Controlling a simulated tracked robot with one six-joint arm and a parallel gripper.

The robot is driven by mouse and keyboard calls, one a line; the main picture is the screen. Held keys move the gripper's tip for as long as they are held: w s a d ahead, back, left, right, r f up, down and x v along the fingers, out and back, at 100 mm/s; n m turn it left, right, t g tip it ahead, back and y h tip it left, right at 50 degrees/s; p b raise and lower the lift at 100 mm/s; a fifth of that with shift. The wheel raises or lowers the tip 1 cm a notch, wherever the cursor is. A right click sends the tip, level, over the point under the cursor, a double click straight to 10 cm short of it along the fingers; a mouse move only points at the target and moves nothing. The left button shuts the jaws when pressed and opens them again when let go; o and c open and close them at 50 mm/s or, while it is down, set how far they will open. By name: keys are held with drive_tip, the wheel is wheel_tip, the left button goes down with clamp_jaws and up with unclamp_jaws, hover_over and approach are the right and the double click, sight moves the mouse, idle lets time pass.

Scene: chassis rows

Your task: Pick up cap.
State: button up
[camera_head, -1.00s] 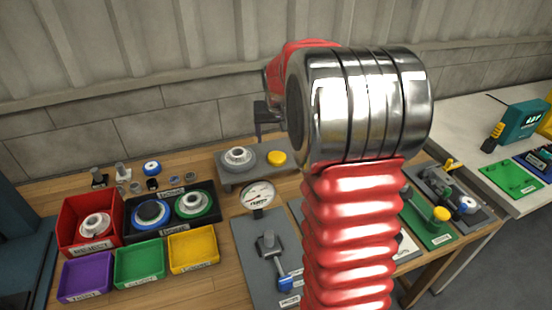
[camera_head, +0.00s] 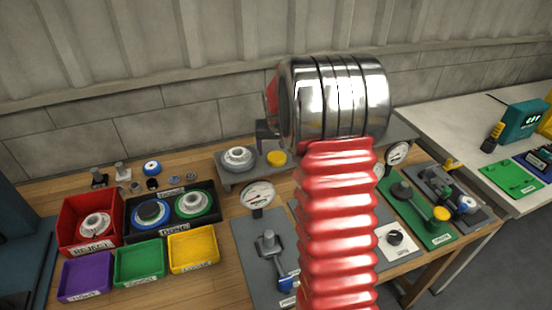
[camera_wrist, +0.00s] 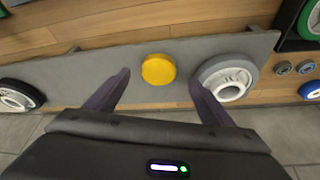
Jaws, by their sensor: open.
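A round yellow cap (camera_head: 277,158) sits on a grey raised plate (camera_head: 226,178) at the back of the wooden bench, right of a grey ring-shaped part with a white hub (camera_head: 238,156). In the wrist view the cap (camera_wrist: 158,69) lies beyond and between the two dark fingers of my gripper (camera_wrist: 159,77), which are spread apart and empty. The grey ring part (camera_wrist: 228,78) is close to the right finger. In the head view my arm hides most of my gripper; a dark finger (camera_head: 266,132) shows just above and left of the cap.
A red bin (camera_head: 72,215), a black two-pocket tray (camera_head: 175,230) and small purple, green and yellow bins stand at left. A dial gauge (camera_head: 257,195) stands before the plate. Fixture boards lie at right. A concrete wall (camera_head: 120,130) rises behind the bench.

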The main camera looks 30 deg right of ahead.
sight(277, 157)
drive_tip(key=shift+x, duration=2.6)
drive_tip(key=shift+d+r, duration=0.1)
drive_tip(key=shift+d, duration=0.05)
drive_tip(key=shift+c, duration=0.5)
drive_tip(key=c, duration=1)
